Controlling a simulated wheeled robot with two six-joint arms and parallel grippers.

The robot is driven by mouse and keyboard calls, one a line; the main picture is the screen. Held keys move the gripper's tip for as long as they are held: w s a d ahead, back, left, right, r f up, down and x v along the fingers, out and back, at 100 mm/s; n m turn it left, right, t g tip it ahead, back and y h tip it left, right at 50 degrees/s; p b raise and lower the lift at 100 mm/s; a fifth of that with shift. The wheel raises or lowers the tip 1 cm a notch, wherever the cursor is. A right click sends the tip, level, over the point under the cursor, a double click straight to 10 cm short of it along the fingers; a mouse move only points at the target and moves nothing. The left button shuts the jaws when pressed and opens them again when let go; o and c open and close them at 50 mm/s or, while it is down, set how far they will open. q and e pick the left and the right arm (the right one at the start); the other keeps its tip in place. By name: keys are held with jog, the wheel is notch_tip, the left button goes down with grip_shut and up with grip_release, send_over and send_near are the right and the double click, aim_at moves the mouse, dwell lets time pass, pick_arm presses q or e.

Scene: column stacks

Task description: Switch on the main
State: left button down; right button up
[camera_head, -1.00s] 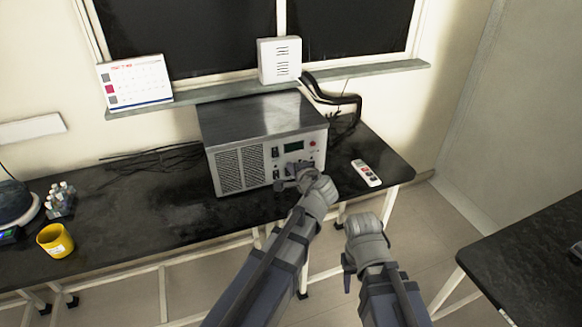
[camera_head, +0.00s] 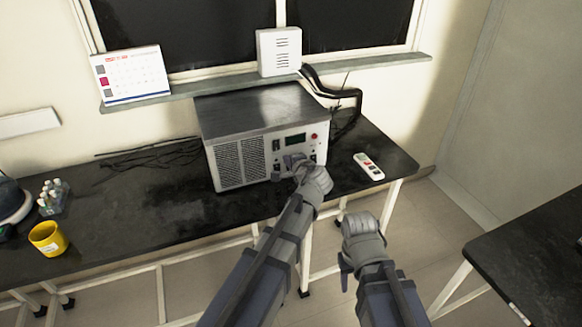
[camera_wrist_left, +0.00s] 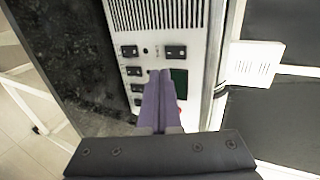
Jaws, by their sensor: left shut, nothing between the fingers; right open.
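The grey box-shaped power unit (camera_head: 262,110) stands on the black bench, its front panel facing me. The panel has a vent grille on the left, a dark green display (camera_head: 295,140), a red button (camera_head: 314,136) and several small black switches; I cannot read which is the main. In the left wrist view, the switches (camera_wrist_left: 135,71) line up beside the display (camera_wrist_left: 179,82). My left gripper (camera_head: 292,160) is shut and empty, its tips (camera_wrist_left: 159,72) at the panel among the switches; contact is unclear. It hides the lower panel. My right gripper (camera_head: 346,275) is open and empty, below the bench front.
A white remote (camera_head: 368,166) lies on the bench (camera_head: 150,215) right of the unit. Dark cables lie behind. Another black table (camera_head: 530,250) is at the right.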

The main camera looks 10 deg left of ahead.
aim_at(276, 150)
pick_arm(q)
jog(key=x, duration=0.2)
jog(key=b+x, duration=0.1)
jog(key=x, duration=0.4)
jog(key=shift+w+a+r, duration=0.15)
jog(key=shift+w+r, duration=0.1)
jog(key=shift+r, duration=0.05)
jog(key=shift+w+a+b, duration=0.3)
jog(key=shift+w, duration=0.15)
jog(key=shift+w+a+f, duration=0.15)
jog(key=shift+w+f, duration=0.05)
jog(key=shift+s+r, duration=0.1)
jog(key=shift+r, duration=0.15)
